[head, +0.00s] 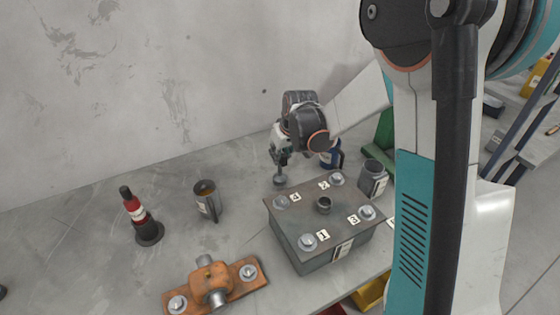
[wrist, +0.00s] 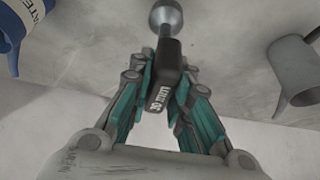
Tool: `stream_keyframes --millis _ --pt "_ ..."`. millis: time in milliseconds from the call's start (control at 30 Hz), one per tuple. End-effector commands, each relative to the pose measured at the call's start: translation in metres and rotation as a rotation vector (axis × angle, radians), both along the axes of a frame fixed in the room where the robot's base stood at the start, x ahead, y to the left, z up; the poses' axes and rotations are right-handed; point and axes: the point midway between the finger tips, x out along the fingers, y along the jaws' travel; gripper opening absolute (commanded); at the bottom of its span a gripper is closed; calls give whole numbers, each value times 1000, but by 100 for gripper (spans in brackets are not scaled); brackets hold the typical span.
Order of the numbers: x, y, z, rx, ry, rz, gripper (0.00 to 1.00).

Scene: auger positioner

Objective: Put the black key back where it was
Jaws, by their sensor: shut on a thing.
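The black key (wrist: 164,92) has a black handle with pale lettering and a grey rounded end. My gripper (wrist: 166,75) is shut on its handle, with teal-lined fingers on both sides. In the head view my gripper (head: 281,157) is behind the grey box, near its back left corner. The key's round grey end (head: 280,181) hangs below the fingers, pointing down. I cannot tell whether it touches the table. Most of the handle is hidden by the fingers in the head view.
The grey box (head: 310,213) carries bolts numbered 1 to 4. A grey spouted can (head: 207,201), a red tool on a black foot (head: 138,213) and a rusty orange bracket (head: 209,280) stand left. A grey jar (head: 373,180) and blue bottle (head: 332,157) stand right. The back left table is clear.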

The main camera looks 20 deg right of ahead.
Motion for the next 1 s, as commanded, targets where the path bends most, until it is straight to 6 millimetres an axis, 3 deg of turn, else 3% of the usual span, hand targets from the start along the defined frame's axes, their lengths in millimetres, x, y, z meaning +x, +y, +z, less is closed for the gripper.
stream_keyframes --millis 167,533,567,633,1000 --pt "1 0 -24 0 -1 0 0" --pt "0 0 -28 0 -1 0 0" --pt "0 0 -28 0 0 0 23" --pt "0 0 -27 0 0 0 38" --pt "0 0 -25 0 0 0 38"
